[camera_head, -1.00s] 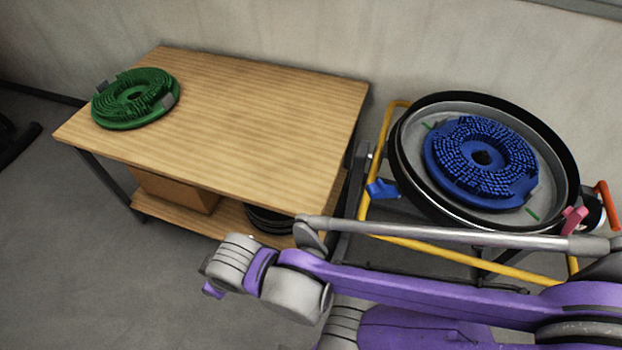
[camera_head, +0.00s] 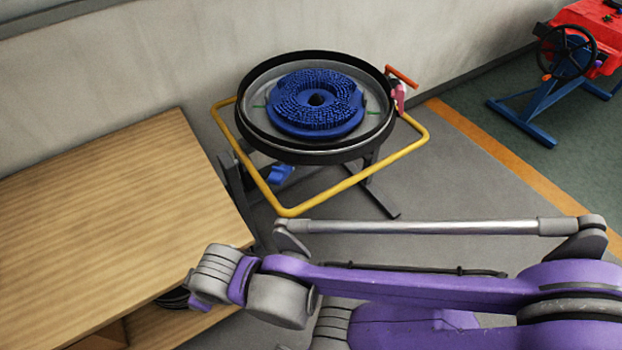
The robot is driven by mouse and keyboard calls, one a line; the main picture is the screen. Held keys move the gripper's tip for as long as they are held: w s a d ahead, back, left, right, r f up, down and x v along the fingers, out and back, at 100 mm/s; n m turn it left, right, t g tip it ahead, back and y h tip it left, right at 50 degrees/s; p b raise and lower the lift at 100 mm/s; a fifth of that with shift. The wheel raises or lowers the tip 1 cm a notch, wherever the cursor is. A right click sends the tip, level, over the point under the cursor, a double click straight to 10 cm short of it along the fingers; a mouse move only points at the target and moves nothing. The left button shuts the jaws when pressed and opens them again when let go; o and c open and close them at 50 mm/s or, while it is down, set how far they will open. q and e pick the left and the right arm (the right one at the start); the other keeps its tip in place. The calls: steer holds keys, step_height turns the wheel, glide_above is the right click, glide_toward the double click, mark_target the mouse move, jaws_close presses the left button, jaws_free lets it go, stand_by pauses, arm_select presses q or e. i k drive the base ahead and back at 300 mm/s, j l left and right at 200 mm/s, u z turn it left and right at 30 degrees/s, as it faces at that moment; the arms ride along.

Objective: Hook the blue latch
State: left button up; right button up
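The blue latch (camera_head: 281,175) hangs at the lower left side of the round black-rimmed tank (camera_head: 314,151), partly behind the yellow frame bar. A blue round brush (camera_head: 316,100) lies inside the tank. A pink latch (camera_head: 398,96) is on the tank's right side, beside a red-orange handle (camera_head: 402,76). My purple and grey arm crosses the lower part of the view from the right, nearer to me than the tank. Neither gripper's fingers can be made out, and nothing of mine touches the blue latch.
The tank stands on a stand with a yellow tubular frame (camera_head: 352,184). A wooden table (camera_head: 120,230) is close on the left, with a lower shelf. A red machine with a black wheel (camera_head: 566,52) stands at the far right. Grey floor is free right of the stand.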

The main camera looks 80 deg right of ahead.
mark_target(278, 176)
steer(key=i+z, duration=0.1)
steer(key=z, duration=0.35)
steer(key=i+z, duration=0.1)
steer(key=z, duration=0.35)
steer(key=j+z, duration=0.1)
steer(key=z, duration=0.3)
steer(key=i+j+z, duration=0.1)
steer(key=z, duration=0.35)
steer(key=i+j+z, duration=0.1)
steer(key=z, duration=0.3)
steer(key=i+j+z, duration=0.2)
steer(key=z, duration=0.15)
steer(key=i+j+z, duration=0.15)
steer(key=z, duration=0.25)
